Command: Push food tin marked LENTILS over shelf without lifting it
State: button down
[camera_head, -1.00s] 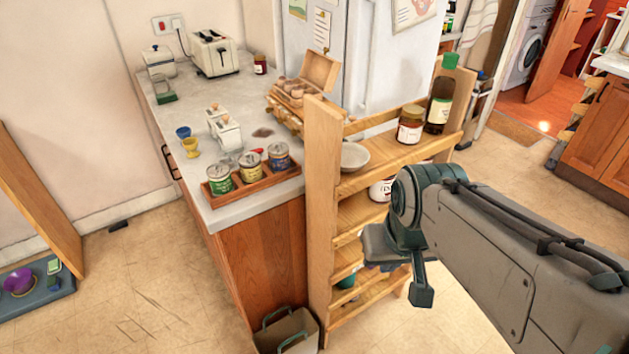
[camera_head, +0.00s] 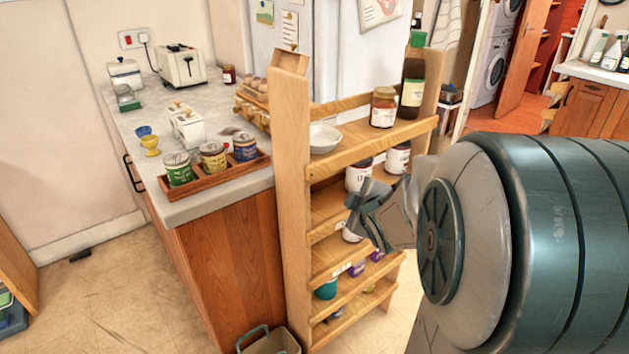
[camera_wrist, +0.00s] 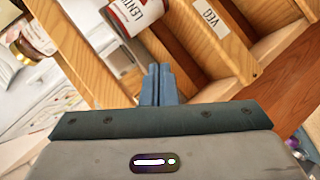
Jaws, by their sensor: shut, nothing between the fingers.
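The LENTILS tin (camera_wrist: 136,16), white-labelled with red, shows at the top of the wrist view, cut by the frame edge. In the head view, a tin with a partly hidden label (camera_head: 358,174) stands on the shelf (camera_head: 327,206) below the top one; it appears to be the same tin. My gripper (camera_head: 364,196) is in front of that shelf, just below the tin. In the wrist view its shut, empty fingers (camera_wrist: 161,76) point toward the shelf rails, a little short of the tin. I cannot tell whether they touch anything.
A second tin (camera_head: 397,159) stands to the right on the same shelf. A jar (camera_head: 383,107), a dark bottle (camera_head: 412,82) and a white bowl (camera_head: 323,138) are on the top shelf. A rail labelled VEG (camera_wrist: 210,20) shows close by. The shelf's upright (camera_head: 291,180) bounds the left.

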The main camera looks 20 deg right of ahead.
aim_at(351, 188)
notch_tip(351, 188, down, 7)
jog(key=w+d+n+t+y+b, duration=0.2)
jog(key=n+t+y+b, duration=0.25)
jog(key=n+b, duration=0.3)
jog(key=shift+n+t+h, duration=0.25)
jog(key=shift+n+t, duration=0.1)
jog(key=w, duration=0.7)
jog(key=w+a, duration=0.1)
jog(key=w, duration=0.2)
jog(key=shift+w, duration=0.25)
jog(key=d, duration=0.2)
jog(key=shift+w+d+p, duration=0.3)
jog(key=shift+d, duration=0.1)
jog(key=shift+w+d, duration=0.15)
jog(key=shift+d, duration=0.35)
jog(key=shift+a, duration=0.1)
